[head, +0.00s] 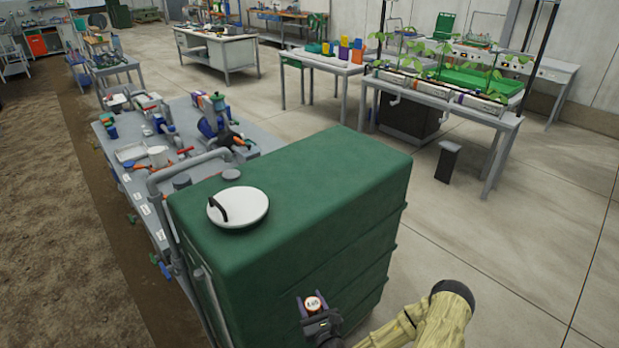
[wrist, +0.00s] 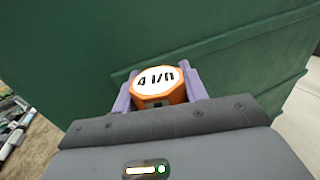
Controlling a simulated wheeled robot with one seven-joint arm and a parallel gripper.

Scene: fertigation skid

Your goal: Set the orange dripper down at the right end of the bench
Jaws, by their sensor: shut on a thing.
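The orange dripper (wrist: 157,85) has a white round face with dark print. My gripper (wrist: 158,95) is shut on it, with a purple finger on each side. In the head view my gripper (head: 313,310) holds the dripper (head: 313,303) in front of the side of the green tank, low in the picture. The bench is the grey skid bench (head: 262,141) behind and left of the tank, as far as I can tell. The tank hides part of it, including its near end.
The large green tank (head: 300,200) with a white lid (head: 238,207) stands between my gripper and the grey bench. Pumps, pipes and a white tray (head: 130,152) crowd that bench. A plant table (head: 440,95) stands at the right. Open concrete floor lies right of the tank.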

